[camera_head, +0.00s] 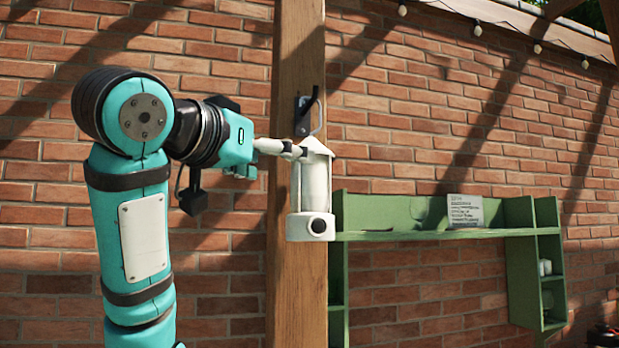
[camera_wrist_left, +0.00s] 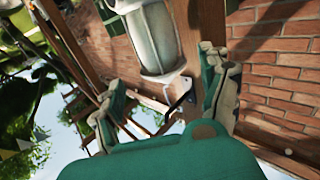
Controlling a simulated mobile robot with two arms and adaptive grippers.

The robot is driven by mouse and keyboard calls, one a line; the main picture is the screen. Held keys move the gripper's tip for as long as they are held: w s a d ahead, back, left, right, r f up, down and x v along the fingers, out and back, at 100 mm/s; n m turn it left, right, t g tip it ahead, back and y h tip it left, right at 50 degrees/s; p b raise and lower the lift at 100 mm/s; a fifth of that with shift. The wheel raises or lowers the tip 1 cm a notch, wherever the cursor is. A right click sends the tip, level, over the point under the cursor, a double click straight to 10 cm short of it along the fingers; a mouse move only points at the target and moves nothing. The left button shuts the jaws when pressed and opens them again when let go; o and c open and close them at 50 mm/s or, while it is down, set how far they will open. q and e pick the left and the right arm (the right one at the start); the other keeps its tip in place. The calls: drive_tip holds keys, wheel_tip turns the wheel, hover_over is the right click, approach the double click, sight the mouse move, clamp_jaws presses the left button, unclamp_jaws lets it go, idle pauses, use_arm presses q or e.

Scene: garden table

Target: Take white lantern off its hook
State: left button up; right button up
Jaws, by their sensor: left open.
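The white lantern (camera_head: 311,195) hangs upright in front of the wooden post, with a round dark spot low on its front. A dark hook (camera_head: 305,112) is fixed to the post just above it, and a thin curved handle reaches up from the lantern's top towards it. My left gripper (camera_head: 298,151) comes in from the left at the lantern's cap. In the left wrist view, its fingers are spread, with the lantern (camera_wrist_left: 152,38) and the hook (camera_wrist_left: 181,98) between and beyond them. I cannot tell whether a finger touches the lantern. My right gripper is not in view.
The wooden post (camera_head: 295,290) stands directly behind the lantern, against a brick wall (camera_head: 430,110). A green shelf (camera_head: 430,236) with a small sign (camera_head: 465,210) is close on the right. String bulbs hang along the top right.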

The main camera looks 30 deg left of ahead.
sight(297, 168)
use_arm(q)
drive_tip(key=w, duration=0.3)
drive_tip(key=w+p, duration=0.1)
drive_tip(key=shift+w+a+f, duration=0.1)
drive_tip(key=shift+w+a, duration=0.15)
drive_tip(key=shift+w, duration=0.05)
drive_tip(key=shift+w+a, duration=0.1)
drive_tip(key=shift+w, duration=0.35)
drive_tip(key=shift+w+p, duration=0.1)
drive_tip(key=shift+p, duration=0.45)
drive_tip(key=w+p, duration=0.3)
drive_tip(key=w, duration=0.1)
drive_tip(key=shift+w, duration=0.45)
drive_tip(key=shift+s, duration=0.25)
drive_tip(key=c, duration=1.3)
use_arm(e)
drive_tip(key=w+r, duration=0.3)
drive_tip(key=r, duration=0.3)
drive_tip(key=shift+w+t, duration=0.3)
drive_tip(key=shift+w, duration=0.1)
